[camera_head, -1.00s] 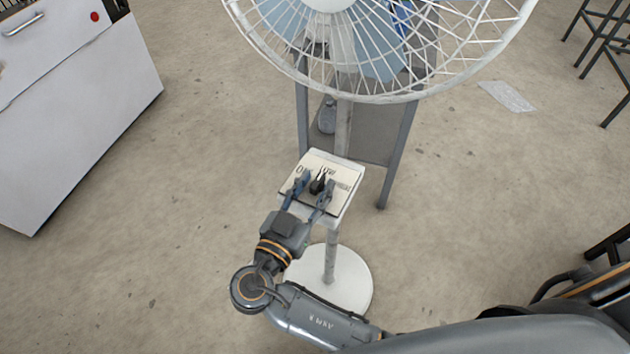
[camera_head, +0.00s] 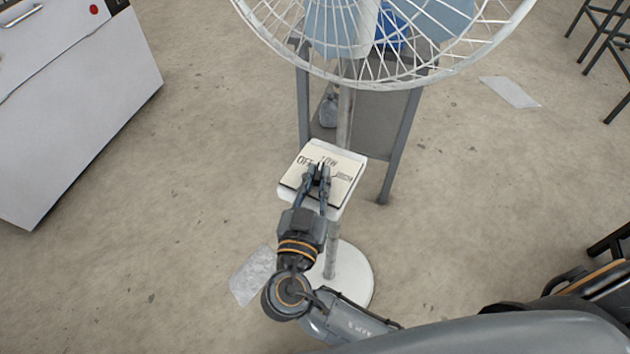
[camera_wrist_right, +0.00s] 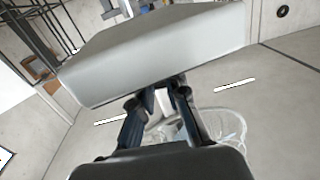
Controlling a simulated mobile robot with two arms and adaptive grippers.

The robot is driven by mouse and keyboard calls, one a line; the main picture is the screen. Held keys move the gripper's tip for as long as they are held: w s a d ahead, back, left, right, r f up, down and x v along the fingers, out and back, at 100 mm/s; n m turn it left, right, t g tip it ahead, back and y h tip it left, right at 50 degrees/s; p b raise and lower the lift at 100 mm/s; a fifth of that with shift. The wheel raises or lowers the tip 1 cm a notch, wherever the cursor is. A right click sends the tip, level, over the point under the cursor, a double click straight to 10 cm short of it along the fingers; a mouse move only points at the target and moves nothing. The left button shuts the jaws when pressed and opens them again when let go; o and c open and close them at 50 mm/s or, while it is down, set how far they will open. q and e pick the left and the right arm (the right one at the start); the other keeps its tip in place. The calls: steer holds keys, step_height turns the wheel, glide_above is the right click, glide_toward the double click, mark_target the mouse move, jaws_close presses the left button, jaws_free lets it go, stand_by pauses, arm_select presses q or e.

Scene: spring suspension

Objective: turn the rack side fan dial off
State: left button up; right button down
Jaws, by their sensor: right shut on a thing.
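The fan's white control box (camera_head: 345,182) stands on a pole above a round white base (camera_head: 350,275) in the head view. Its slanted face has OFF at the left, LOW at the top and another label at the right. The small dark dial (camera_head: 321,170) sits mid-face, largely hidden by the fingers; its pointing direction is hard to tell. My right gripper (camera_head: 319,174) is shut on the dial from the near side. In the right wrist view, the fingers (camera_wrist_right: 158,95) reach the pale box (camera_wrist_right: 165,60), and the dial is hidden. My left gripper is not in view.
The white fan cage (camera_head: 400,75) is above and behind the box. A grey stand (camera_head: 385,125) with a bottle (camera_head: 329,108) is behind the pole. A white cabinet (camera_head: 80,120) is at left.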

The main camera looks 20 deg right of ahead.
steer(key=n+t+y+b, duration=0.1)
steer(key=n+y, duration=0.1)
steer(key=y, duration=0.1)
steer(key=d+n+t+y+b, duration=0.1)
steer(key=n+y+b, duration=0.1)
steer(key=y, duration=0.1)
steer(key=shift+s+n+y, duration=0.1)
steer(key=shift+n+y, duration=0.2)
steer(key=n+y, duration=0.1)
steer(key=y, duration=0.1)
steer(key=shift+d+n+y, duration=0.1)
steer(key=shift+n+y, duration=0.2)
steer(key=shift+d+r+n+y, duration=0.15)
steer(key=shift+n+y, duration=1.05)
steer(key=shift+y, duration=1.1)
steer(key=c, duration=1.3)
jaws_free()
steer(key=shift+c, duration=0.2)
steer(key=v, duration=0.7)
steer(key=shift+s, duration=0.2)
